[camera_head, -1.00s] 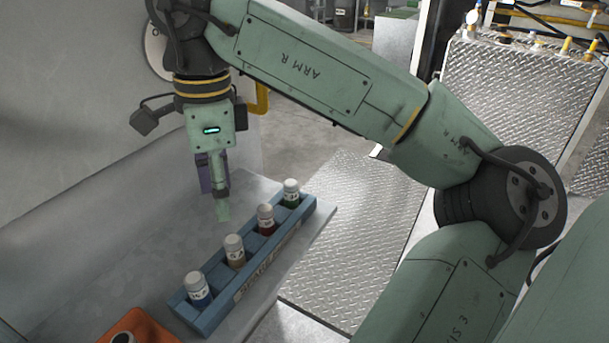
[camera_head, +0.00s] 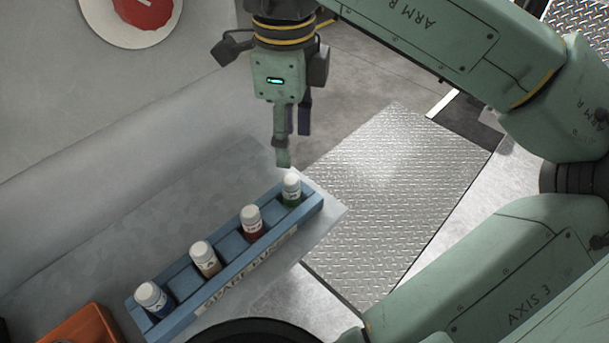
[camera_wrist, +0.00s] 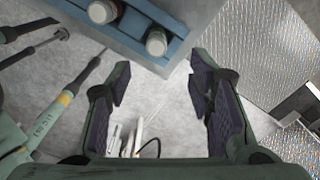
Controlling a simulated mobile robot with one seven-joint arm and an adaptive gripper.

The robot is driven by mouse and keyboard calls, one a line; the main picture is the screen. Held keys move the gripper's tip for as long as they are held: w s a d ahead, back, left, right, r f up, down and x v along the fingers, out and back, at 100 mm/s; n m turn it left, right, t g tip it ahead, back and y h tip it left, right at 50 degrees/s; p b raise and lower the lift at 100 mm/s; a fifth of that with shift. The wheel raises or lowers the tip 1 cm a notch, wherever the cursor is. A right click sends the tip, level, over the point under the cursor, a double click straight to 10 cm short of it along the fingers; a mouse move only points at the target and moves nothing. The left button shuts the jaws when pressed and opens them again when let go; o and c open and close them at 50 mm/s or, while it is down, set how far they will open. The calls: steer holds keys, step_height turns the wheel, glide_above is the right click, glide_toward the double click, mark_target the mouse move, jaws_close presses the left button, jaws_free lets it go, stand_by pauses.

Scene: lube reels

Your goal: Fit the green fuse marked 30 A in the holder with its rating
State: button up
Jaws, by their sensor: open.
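The green fuse (camera_head: 291,191) stands upright, white cap up, in the far right slot of the blue rack (camera_head: 182,320). Its rating mark is too small to read. My gripper (camera_head: 293,148) is open and empty, pointing down, just above and behind the green fuse. I cannot identify a fuse holder in either view.
A red fuse (camera_head: 251,222), a tan fuse (camera_head: 206,259) and a blue fuse (camera_head: 154,298) share the rack. An orange object (camera_head: 82,333) is at the lower left. The grey surface behind the rack is clear.

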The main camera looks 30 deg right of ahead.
mark_target(291, 179)
steer(key=f+p, duration=0.1)
steer(key=f, duration=0.4)
steer(key=f+p, duration=0.1)
steer(key=f, duration=0.4)
steer(key=shift+s+a+f, duration=0.2)
steer(key=shift+f, duration=0.15)
steer(key=shift+c, duration=0.4)
jaws_close()
